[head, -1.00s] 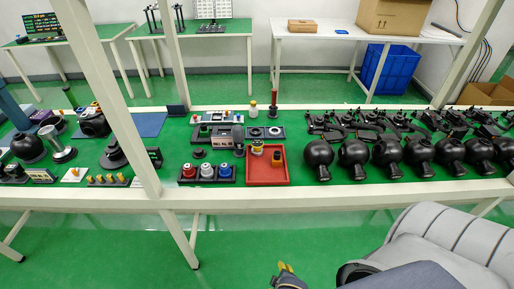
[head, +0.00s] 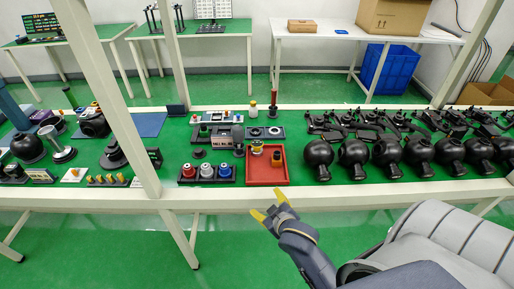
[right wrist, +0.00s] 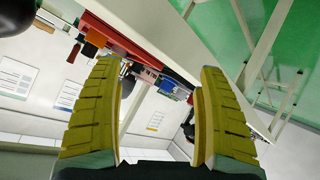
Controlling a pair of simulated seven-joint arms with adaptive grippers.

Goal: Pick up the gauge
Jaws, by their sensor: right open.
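I cannot tell for sure which thing is the gauge. The red tray (head: 267,182) on the green table holds a dark cylinder with an orange base (head: 277,159) on its right side. A yellow and clear piece (head: 257,148) stands at the tray's back left. My right gripper (head: 269,206) is open and empty, in front of the table's front edge and just short of the tray. In the right wrist view its yellow fingers (right wrist: 158,72) are wide apart, with the red tray's edge (right wrist: 130,42) beyond them. My left gripper is not in view.
Left of the tray is a black holder (head: 207,181) with red, white and blue knobs. Several black round housings (head: 354,155) stand to its right. A white post (head: 128,135) rises at the left. The white front rail (head: 340,195) runs between my arm and the tabletop.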

